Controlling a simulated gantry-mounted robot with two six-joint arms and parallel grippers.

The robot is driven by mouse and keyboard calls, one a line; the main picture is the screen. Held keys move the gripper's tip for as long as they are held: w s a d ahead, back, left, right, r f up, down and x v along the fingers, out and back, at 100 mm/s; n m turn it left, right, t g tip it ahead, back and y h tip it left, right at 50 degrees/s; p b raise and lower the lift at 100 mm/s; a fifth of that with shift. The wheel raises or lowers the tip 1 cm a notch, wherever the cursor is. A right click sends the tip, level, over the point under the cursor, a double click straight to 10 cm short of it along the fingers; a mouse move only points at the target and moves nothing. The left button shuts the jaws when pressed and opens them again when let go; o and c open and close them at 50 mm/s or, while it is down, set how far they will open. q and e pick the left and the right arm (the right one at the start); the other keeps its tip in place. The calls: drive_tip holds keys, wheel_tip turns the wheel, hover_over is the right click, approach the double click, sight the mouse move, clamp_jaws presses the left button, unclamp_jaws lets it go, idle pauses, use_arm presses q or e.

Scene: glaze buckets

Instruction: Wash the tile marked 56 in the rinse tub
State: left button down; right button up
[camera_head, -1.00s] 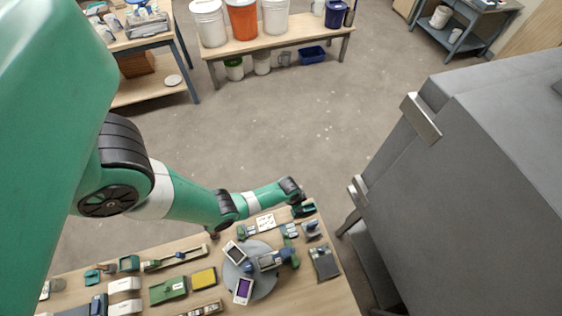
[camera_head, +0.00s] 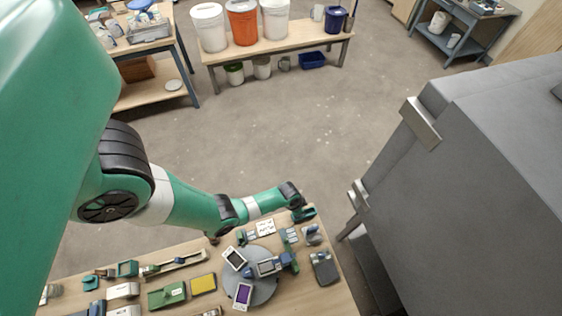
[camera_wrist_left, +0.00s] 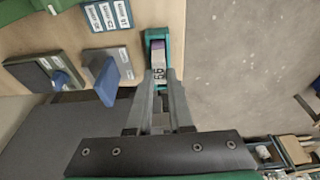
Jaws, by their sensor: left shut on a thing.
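The tile marked 56 (camera_wrist_left: 158,74) is a small pale tile with a dark number and a purple part, in the left wrist view. My left gripper (camera_wrist_left: 157,88) is shut on it. A teal holder (camera_wrist_left: 151,34) surrounds its far end; I cannot tell whether the tile still rests in it. In the head view my left arm reaches to the worktable's far right corner, where the teal holder (camera_head: 305,214) shows; the fingertips are hidden there. I cannot identify the rinse tub for certain; a blue basin (camera_head: 312,60) sits under the far bench. My right gripper is not in view.
The worktable (camera_head: 325,292) holds a grey turntable (camera_head: 266,290) with several gadgets, a yellow sponge-like block (camera_head: 203,284) and green tools. A large grey cabinet (camera_head: 480,180) stands at right. White and orange buckets (camera_head: 242,22) stand on the far bench. The floor between is clear.

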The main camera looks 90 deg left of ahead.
use_arm(q)
drive_tip(key=shift+r+p, duration=3.1)
drive_tip(key=shift+r, duration=0.45)
drive_tip(key=shift+f, duration=0.1)
